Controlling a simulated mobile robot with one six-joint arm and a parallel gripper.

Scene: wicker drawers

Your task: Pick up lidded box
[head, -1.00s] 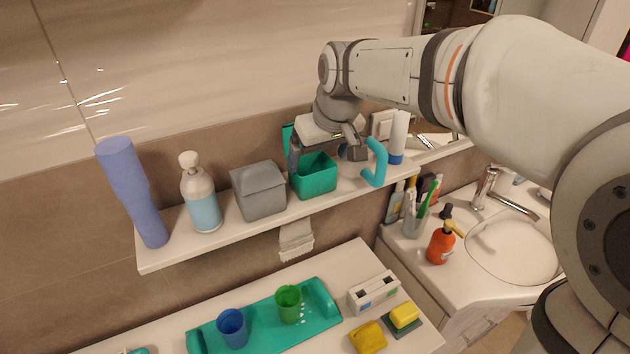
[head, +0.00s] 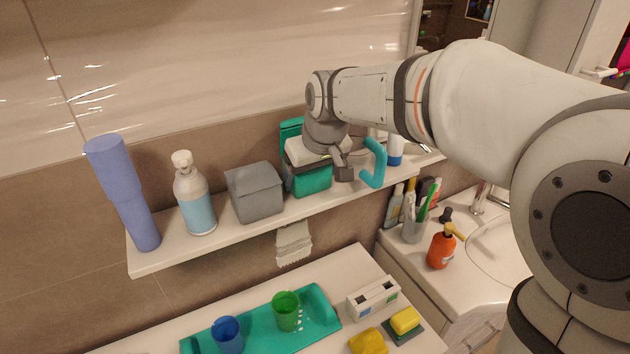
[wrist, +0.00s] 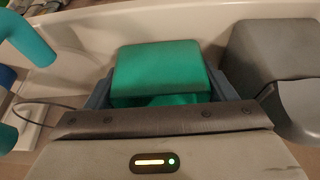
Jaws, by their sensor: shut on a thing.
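The teal box (head: 314,183) is at the middle of the wall shelf, with its teal lid (head: 291,128) raised at the back. My gripper (head: 318,176) is down over it, with a finger on either side, and partly hides the box's top. In the wrist view, the teal lid (wrist: 158,68) lies beyond the palm, and the box's body shows below it between the fingers of my gripper (wrist: 160,94). My gripper is shut on the teal box. I cannot tell whether its base touches the shelf.
A grey box (head: 255,192) stands close on the left, then a pump bottle (head: 196,200) and a tall blue-violet vase (head: 125,195). A light-blue hook-shaped thing (head: 374,163) and a white-and-blue tube (head: 395,150) are close on the right. The shelf (head: 230,235) is narrow.

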